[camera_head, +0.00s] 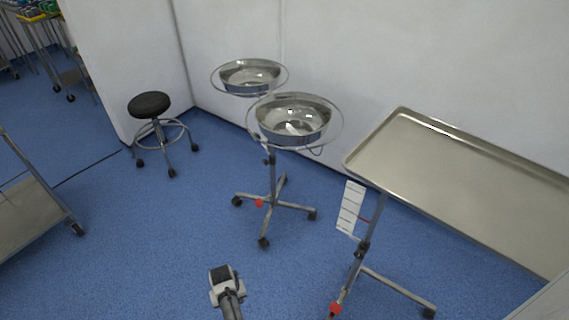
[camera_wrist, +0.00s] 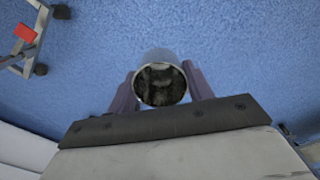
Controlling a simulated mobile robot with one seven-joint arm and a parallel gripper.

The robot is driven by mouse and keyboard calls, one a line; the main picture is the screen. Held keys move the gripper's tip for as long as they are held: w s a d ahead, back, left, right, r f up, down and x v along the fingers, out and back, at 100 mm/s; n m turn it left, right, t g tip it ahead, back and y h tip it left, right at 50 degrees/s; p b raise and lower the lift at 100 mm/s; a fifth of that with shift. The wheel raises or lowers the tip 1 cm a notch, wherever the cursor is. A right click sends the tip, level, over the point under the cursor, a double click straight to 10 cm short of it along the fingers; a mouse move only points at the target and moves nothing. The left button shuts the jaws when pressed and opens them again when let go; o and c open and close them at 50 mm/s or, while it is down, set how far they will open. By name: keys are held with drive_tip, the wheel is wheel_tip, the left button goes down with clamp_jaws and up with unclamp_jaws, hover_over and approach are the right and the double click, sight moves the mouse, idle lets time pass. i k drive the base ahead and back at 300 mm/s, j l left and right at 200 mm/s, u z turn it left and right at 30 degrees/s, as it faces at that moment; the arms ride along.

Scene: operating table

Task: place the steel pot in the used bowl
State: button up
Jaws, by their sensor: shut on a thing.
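The steel pot (camera_wrist: 157,56) is a small, round, shiny metal vessel. In the wrist view it sits between the two fingers of my gripper (camera_wrist: 161,84), which is shut on it, with its round opening and dark inside facing the camera. In the head view my gripper (camera_head: 223,277) is low in the picture, over blue floor; I cannot make out the pot there. Two steel bowls sit in rings on a wheeled stand, beyond my gripper: a nearer bowl (camera_head: 292,133) and a farther bowl (camera_head: 249,88). I cannot tell which is the used bowl.
A steel tray table (camera_head: 440,165) stands at the right, with a white label card (camera_head: 350,207) by its post. A black-topped stool (camera_head: 149,104) is at the left, near the white wall. A cart (camera_head: 30,215) is at the left edge. Blue floor between is clear.

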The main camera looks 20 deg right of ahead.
sight(294, 130)
drive_tip(key=i+j+z, duration=0.15)
drive_tip(key=i+j, duration=0.5)
drive_tip(key=i+j+z, duration=0.15)
drive_tip(key=i+j, duration=0.5)
drive_tip(key=j, duration=0.15)
